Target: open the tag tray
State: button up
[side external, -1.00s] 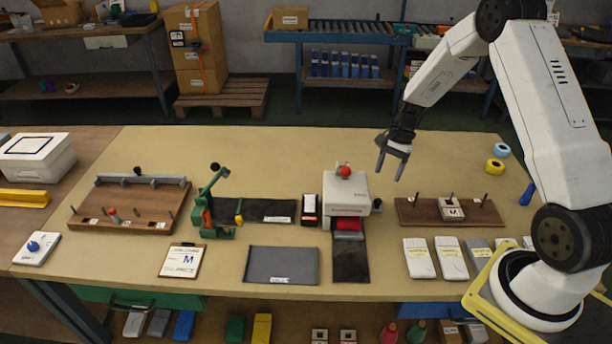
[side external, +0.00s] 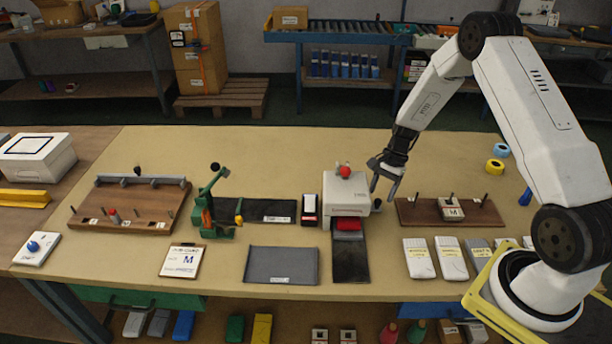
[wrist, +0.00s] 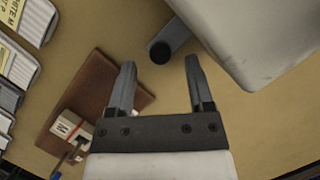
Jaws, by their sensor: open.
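My gripper (side external: 383,194) is open and empty, pointing down just right of the white press-like machine (side external: 346,190) with a red knob on top. In the wrist view my gripper (wrist: 160,63) shows both fingers spread. A grey bar with a dark round end (wrist: 160,52) reaches in beside the machine's white body (wrist: 245,40), near the gap between the fingertips; no contact is clear. No thing is plainly marked as the tag tray. A green drawer front (side external: 135,300) and a blue front (side external: 430,311) under the table edge look closed.
A wooden pegged board (side external: 415,212) with a white block marked M stands right of the machine. Pale packs (side external: 419,258) lie in front of it. A green clamp-like device (side external: 208,210) stands to the left. The tabletop behind the machine is clear.

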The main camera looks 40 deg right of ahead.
jog(key=shift+x, duration=0.8)
grip_shut()
dwell(1.0)
